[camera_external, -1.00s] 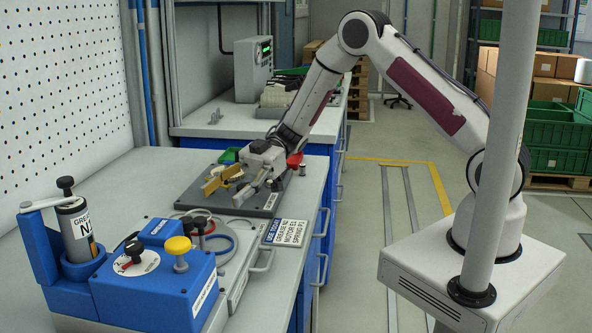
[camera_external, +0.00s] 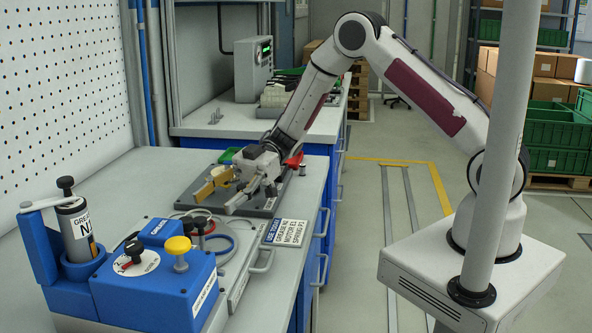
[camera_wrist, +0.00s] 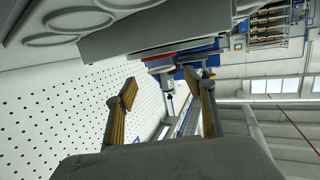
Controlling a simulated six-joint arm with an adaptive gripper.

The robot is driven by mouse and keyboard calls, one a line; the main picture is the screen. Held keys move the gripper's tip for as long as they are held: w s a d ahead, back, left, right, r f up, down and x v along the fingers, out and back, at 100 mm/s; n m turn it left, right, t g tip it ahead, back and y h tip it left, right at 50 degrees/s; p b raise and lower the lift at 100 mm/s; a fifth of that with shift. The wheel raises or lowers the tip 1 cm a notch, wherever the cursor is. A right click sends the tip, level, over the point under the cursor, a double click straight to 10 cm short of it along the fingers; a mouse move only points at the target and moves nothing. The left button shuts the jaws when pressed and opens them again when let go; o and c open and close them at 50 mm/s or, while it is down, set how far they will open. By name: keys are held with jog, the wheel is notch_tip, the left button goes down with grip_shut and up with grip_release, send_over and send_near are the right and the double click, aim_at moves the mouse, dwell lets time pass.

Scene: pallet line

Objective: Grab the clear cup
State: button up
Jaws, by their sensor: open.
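I cannot make out a clear cup in either view. My gripper (camera_external: 220,197) is open above the dark grey tray (camera_external: 268,205) on the bench in the external view. The gripper body and wrist hide part of the tray.
A blue unit (camera_external: 160,285) with a yellow knob and a grease cylinder (camera_external: 77,230) stand at front left. A light grey case (camera_external: 240,265) with rings lies between unit and tray. The pegboard wall (camera_external: 60,80) is left.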

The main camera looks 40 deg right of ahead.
aim_at(203, 211)
jog(key=shift+x, duration=2.65)
jog(key=shift+s, duration=0.1)
jog(key=c, duration=0.9)
